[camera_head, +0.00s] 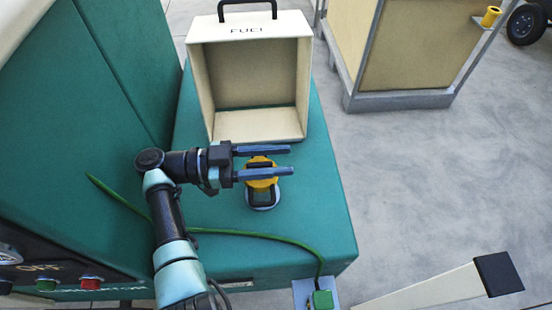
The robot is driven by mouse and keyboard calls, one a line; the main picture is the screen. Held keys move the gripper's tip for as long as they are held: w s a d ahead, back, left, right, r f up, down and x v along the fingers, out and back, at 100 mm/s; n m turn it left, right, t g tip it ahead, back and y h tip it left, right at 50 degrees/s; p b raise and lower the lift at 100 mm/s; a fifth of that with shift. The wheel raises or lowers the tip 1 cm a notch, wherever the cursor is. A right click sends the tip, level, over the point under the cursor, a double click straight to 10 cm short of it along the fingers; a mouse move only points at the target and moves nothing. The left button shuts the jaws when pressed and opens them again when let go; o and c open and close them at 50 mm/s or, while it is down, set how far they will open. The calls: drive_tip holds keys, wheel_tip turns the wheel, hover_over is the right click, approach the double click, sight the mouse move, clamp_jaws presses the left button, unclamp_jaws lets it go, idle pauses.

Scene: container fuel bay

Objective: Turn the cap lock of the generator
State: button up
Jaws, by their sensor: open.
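The generator (320,190) is a teal box with a flat top and a taller teal part at left. A yellow cap (262,183) sits on its top, with a dark square loop and pale ring (263,199) at its near side. My gripper (291,160) reaches in from the left with its two blue fingers apart, one beyond the cap's middle and one across it. The fingers partly hide the cap. I cannot tell whether they touch it. The cap lock's exact shape is partly hidden.
A green cable (260,235) runs across the near top to a green plug (323,299). A control panel (60,275) is at lower left.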

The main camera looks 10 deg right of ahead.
wheel_tip(320, 180, up, 9)
drive_tip(key=p, duration=0.2)
drive_tip(key=shift+r, duration=0.1)
idle(0.4)
